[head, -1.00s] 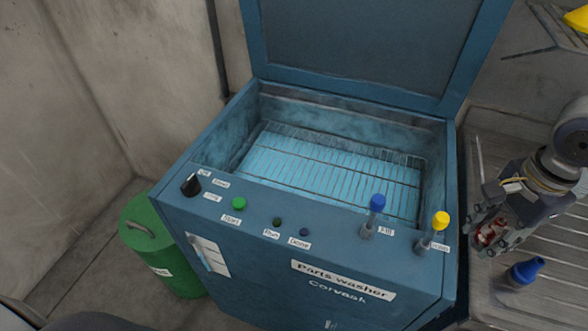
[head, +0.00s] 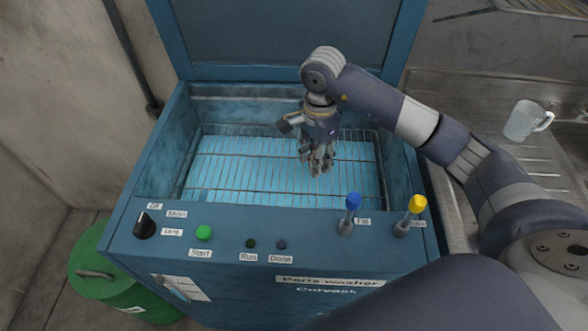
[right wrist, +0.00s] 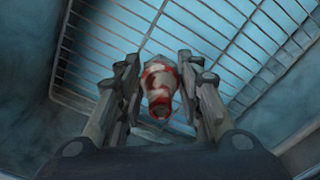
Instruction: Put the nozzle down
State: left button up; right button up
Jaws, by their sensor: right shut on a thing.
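The nozzle (right wrist: 160,88), a small part smeared red and white, is between the fingers of my right gripper (right wrist: 160,100) in the right wrist view. My right gripper (head: 317,165) is shut on it, above the wire rack (head: 240,172) inside the open blue parts washer (head: 140,205). In the head view the fingers mostly hide the nozzle. I cannot tell how far it is above the rack. My left gripper is not in view.
The washer's raised lid (head: 285,40) stands behind the basin. Its front panel has a black dial (head: 144,225), a green Start button (head: 204,233), a blue-topped valve (head: 352,202) and a yellow-topped valve (head: 417,204). The rack's left part is free.

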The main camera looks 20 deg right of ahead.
aim_at(313, 184)
notch_tip(313, 184, down, 2)
jog(key=shift+f, duration=0.2)
notch_tip(313, 184, down, 4)
jog(key=shift+f+p, duration=0.1)
jog(key=shift+p, duration=0.3)
jog(key=o, duration=0.6)
jog(key=shift+f, duration=0.15)
jog(key=o, duration=0.4)
jog(key=shift+o, duration=0.2)
